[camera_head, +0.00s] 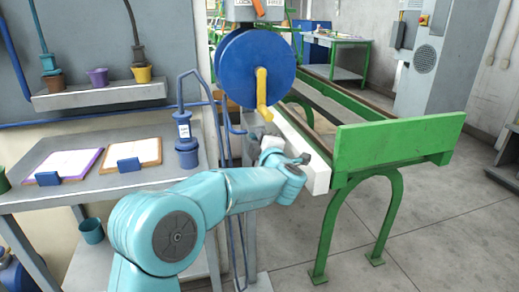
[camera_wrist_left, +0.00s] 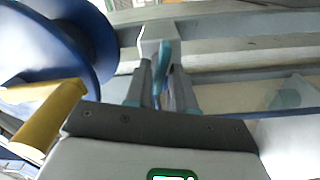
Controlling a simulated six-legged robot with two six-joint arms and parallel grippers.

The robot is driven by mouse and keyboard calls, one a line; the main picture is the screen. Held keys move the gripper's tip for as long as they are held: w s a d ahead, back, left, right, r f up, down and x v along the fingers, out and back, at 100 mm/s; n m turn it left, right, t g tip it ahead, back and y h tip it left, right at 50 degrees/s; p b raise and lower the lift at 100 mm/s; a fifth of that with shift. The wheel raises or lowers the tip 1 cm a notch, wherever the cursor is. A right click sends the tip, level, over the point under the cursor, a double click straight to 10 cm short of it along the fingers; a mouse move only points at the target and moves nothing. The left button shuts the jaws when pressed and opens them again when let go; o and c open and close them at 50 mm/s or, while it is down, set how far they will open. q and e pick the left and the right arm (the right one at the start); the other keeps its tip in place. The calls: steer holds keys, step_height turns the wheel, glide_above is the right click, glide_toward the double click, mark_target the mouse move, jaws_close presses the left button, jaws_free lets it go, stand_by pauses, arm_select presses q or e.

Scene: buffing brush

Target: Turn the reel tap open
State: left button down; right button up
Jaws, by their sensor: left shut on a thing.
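The blue hose reel (camera_head: 240,70) hangs at the top middle of the head view, with a yellow crank handle (camera_head: 262,95) on its face. In the wrist view the reel (camera_wrist_left: 75,40) is at the upper left and its yellow handle (camera_wrist_left: 45,120) at the left. My left gripper (camera_head: 264,138) is just below the yellow handle, apart from it. In the wrist view my left gripper (camera_wrist_left: 162,75) is shut on a narrow light-blue piece, seemingly the reel tap (camera_wrist_left: 163,55), in front of a grey bracket. The head view hides the tap behind the gripper. My right gripper is not in view.
A grey table (camera_head: 110,185) with two boards and a blue bottle (camera_head: 186,140) stands at the left. A green-framed bench (camera_head: 400,142) is at the right, with a white beam (camera_head: 300,155) beside my gripper. The floor at the lower right is clear.

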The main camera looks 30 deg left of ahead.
arm_select(q)
steer(key=shift+f+n+b, duration=0.1)
steer(key=shift+n+b, duration=1.2)
steer(key=shift+n, duration=0.4)
steer(key=c, duration=1.2)
jaws_free()
steer(key=shift+a, duration=0.1)
steer(key=p+v, duration=0.1)
steer(key=v, duration=1.5)
steer(key=shift+s, duration=0.2)
